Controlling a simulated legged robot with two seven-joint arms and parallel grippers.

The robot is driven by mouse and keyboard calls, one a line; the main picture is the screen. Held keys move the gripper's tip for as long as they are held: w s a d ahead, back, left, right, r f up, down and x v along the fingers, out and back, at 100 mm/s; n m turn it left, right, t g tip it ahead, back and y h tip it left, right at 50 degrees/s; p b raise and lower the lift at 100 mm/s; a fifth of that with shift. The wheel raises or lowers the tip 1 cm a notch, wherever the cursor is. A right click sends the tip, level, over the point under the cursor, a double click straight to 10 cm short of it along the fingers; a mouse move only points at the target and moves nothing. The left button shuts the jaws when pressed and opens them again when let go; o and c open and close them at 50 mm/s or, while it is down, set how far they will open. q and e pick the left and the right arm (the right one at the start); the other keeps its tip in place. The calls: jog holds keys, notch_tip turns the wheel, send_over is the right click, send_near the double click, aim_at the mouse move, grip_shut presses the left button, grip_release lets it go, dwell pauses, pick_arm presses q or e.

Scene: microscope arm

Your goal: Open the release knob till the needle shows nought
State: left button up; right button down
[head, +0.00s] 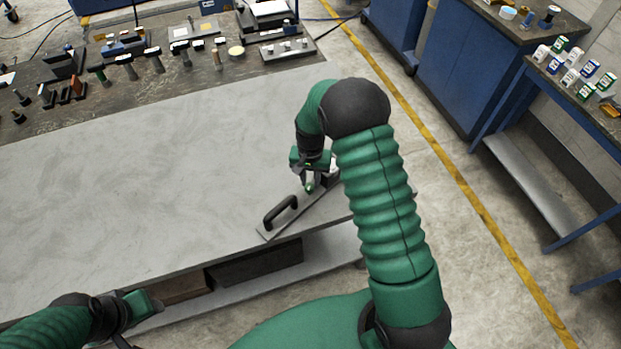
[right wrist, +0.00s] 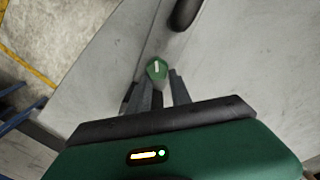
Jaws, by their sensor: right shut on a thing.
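The release knob (right wrist: 156,68) is green with a white mark and sits between the fingertips of my right gripper (right wrist: 158,86) in the right wrist view. That gripper is shut on it. In the head view my right gripper (head: 309,181) points down at a flat metal plate (head: 311,214) near the bench's right front edge. A black bar handle (head: 281,211) stands on the plate, left of the gripper. No gauge face or needle can be made out; my right arm covers part of the plate. My left gripper (head: 146,303) is at the lower left, its fingers unclear.
The grey bench top (head: 140,190) is clear to the left of the plate. Several tools and small parts lie on a dark strip (head: 125,105) along the far side. A shelf (head: 320,258) with dark boxes lies below the bench's front edge. Blue benches stand at right.

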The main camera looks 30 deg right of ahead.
jog(key=shift+a+r, duration=0.15)
jog(key=c, duration=1.1)
grip_release()
jog(key=shift+a, duration=0.1)
jog(key=shift+m, duration=0.6)
jog(key=m, duration=0.5)
jog(key=shift+m, duration=0.8)
jog(key=shift+r+b, duration=0.7)
jog(key=shift+r, duration=7.7)
